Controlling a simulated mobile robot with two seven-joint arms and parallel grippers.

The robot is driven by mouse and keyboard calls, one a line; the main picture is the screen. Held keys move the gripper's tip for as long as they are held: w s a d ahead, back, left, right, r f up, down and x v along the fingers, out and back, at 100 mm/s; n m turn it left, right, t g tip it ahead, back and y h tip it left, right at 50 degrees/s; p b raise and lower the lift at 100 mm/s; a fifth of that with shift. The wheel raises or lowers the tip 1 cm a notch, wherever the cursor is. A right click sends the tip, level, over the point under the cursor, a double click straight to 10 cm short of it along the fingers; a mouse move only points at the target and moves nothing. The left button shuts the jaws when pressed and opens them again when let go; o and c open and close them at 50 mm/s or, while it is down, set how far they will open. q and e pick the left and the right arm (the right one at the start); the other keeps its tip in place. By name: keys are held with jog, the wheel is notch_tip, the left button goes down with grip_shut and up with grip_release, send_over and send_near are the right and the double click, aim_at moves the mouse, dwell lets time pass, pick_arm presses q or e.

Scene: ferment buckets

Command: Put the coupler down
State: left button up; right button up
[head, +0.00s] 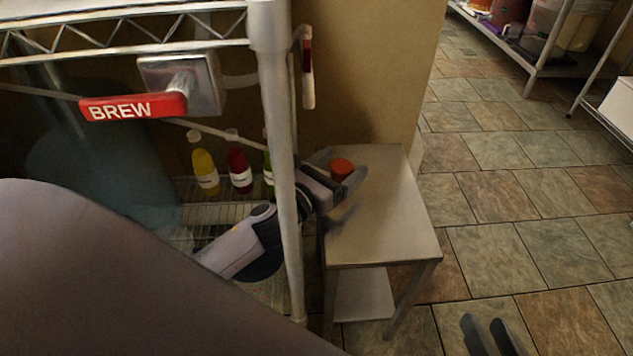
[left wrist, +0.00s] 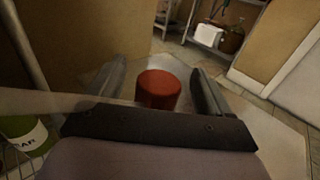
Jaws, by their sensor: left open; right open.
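The coupler appears to be the short red-orange cylinder (head: 342,166) at the back left of the small metal table (head: 385,225). In the left wrist view the coupler (left wrist: 158,88) stands upright between the two fingers, with a gap on each side. My left gripper (head: 338,169) is open around it, low over the table. The coupler's lower part is hidden in the head view by the gripper. My right gripper (head: 487,330) is open and empty over the floor at the bottom edge; only its fingertips show.
A wire rack post (head: 279,150) stands in front of my left arm. Yellow and red bottles (head: 205,165) stand on the rack shelf behind it. The table's front and right are bare. Tiled floor (head: 520,200) is open at right.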

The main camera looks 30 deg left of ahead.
pick_arm(q)
jog(key=s+a, duration=0.2)
jog(key=s, duration=0.9)
jog(key=shift+a+p, duration=0.15)
jog(key=shift+p, duration=0.15)
